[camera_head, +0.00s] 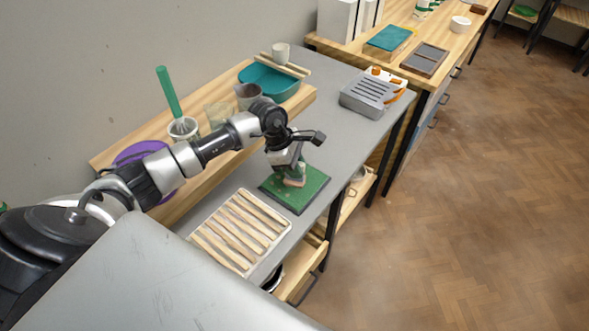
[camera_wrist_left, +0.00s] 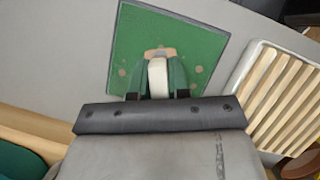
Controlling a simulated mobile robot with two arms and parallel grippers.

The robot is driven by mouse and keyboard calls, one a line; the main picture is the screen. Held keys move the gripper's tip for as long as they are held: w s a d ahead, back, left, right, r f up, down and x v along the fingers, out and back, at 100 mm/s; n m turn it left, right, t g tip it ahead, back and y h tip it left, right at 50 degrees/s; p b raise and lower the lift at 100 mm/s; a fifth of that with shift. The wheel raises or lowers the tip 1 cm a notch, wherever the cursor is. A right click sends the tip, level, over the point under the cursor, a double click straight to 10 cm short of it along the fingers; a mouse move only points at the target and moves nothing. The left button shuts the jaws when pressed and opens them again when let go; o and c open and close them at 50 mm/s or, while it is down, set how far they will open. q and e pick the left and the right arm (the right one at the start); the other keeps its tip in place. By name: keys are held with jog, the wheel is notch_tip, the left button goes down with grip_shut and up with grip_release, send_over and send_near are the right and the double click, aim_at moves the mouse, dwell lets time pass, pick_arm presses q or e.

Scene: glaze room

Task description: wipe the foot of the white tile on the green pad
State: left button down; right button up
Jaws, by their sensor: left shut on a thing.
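The green pad (camera_head: 312,184) lies on the grey bench top and has several brownish spots; it also shows in the left wrist view (camera_wrist_left: 127,25). My left gripper (camera_head: 294,174) points down over the middle of the pad. It is shut on the white tile (camera_wrist_left: 157,78), which sits between the two fingers. A pinkish-brown part shows at the tile's far end in the left wrist view. The tile's lower end is at or just above the pad; I cannot tell whether it touches. My right gripper is not in view.
A white tray with wooden slats (camera_head: 240,231) stands near the pad. A wooden shelf behind holds a purple disc (camera_head: 140,152), cups and a teal basin (camera_head: 268,82). A grey slotted box (camera_head: 368,95) stands farther along. Grey bench top is clear between box and pad.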

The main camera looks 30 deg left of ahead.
pick_arm(q)
jog(key=shift+w+d+f+b, duration=0.15)
jog(key=shift+w+f+b, duration=0.05)
jog(key=shift+w+b, duration=0.8)
jog(key=shift+w, duration=0.2)
jog(key=shift+r, duration=0.1)
jog(key=shift+s, duration=0.15)
jog(key=shift+s+p, duration=0.35)
jog(key=shift+s, duration=0.75)
jog(key=shift+s, duration=0.15)
jog(key=shift+s+a+r+p, duration=0.15)
jog(key=shift+s+p, duration=0.1)
jog(key=shift+s, duration=0.3)
jog(key=shift+s+a+f+p, duration=0.15)
jog(key=shift+s+p, duration=0.1)
jog(key=shift+s, duration=0.3)
